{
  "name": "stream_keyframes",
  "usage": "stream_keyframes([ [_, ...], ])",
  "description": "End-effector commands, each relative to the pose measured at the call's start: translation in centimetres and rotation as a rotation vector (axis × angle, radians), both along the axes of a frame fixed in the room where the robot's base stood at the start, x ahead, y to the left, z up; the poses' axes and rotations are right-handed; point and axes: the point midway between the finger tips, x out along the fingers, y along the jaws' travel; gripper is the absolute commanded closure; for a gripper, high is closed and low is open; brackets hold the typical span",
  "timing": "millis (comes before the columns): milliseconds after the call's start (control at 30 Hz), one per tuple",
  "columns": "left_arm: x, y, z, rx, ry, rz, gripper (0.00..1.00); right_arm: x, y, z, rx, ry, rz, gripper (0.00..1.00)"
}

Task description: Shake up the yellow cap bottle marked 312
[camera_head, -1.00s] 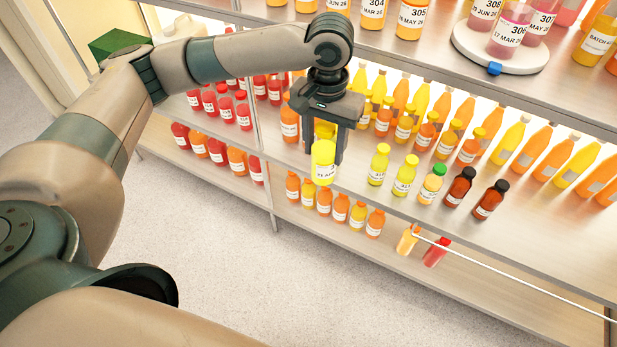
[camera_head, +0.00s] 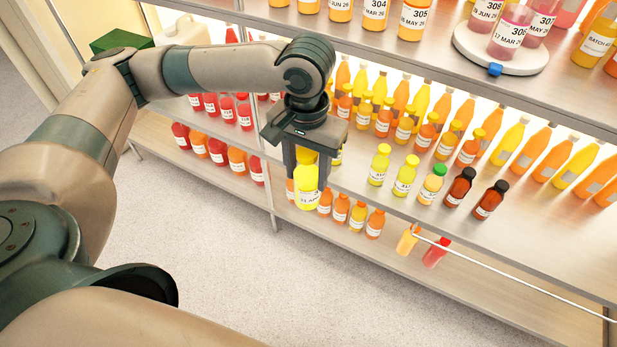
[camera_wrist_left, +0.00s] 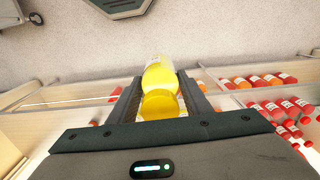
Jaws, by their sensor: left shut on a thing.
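My left gripper (camera_head: 307,170) is shut on a yellow bottle with a yellow cap (camera_head: 307,184). The bottle hangs between the two fingers, in front of the middle shelf's edge and clear of it. Its white label faces the head camera, but its number is too small to read surely. In the left wrist view the bottle (camera_wrist_left: 160,75) lies between the fingers, its yellow cap nearest the camera. My right gripper is not in view.
Several bottles, including a green-capped one (camera_head: 432,184) and dark-capped ones (camera_head: 460,187), stand on the middle shelf (camera_head: 540,235) to the right. A round white turntable (camera_head: 500,45) with bottles is above. Orange bottles (camera_head: 340,208) stand on the lower shelf. The floor in front is clear.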

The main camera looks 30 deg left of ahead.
Motion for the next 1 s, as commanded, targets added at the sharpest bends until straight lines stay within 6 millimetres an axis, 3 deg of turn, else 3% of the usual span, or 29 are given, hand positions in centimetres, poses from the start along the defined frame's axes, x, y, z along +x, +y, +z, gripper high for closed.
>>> stream_keyframes([
  [67,0.6,-0.1,0.1,-0.001,-0.002,0.003,0.86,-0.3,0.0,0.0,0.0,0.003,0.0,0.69],
  [200,5.9,-0.3,0.1,-0.001,-0.002,0.011,0.86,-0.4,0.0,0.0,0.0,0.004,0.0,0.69],
  [267,7.3,-0.4,0.1,-0.001,-0.001,0.006,0.86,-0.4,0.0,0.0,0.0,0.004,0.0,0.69],
  [400,6.9,-0.2,0.1,0.0,-0.002,0.0,0.86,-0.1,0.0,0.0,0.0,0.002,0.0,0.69],
  [467,5.2,-0.1,0.1,0.001,-0.003,-0.003,0.86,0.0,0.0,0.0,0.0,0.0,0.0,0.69],
  [567,1.0,0.0,0.1,0.0,-0.002,-0.006,0.86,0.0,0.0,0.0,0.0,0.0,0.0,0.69],
  [633,0.0,0.0,0.1,-0.001,-0.002,-0.001,0.86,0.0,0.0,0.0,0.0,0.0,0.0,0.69],
  [767,1.0,-0.1,0.1,-0.001,-0.002,0.005,0.86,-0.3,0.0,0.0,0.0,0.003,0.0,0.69],
  [900,6.5,-0.4,0.1,-0.001,-0.002,0.008,0.86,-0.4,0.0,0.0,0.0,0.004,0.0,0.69],
  [1000,7.4,-0.3,0.1,0.0,-0.002,0.003,0.86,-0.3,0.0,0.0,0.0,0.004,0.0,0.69],
])
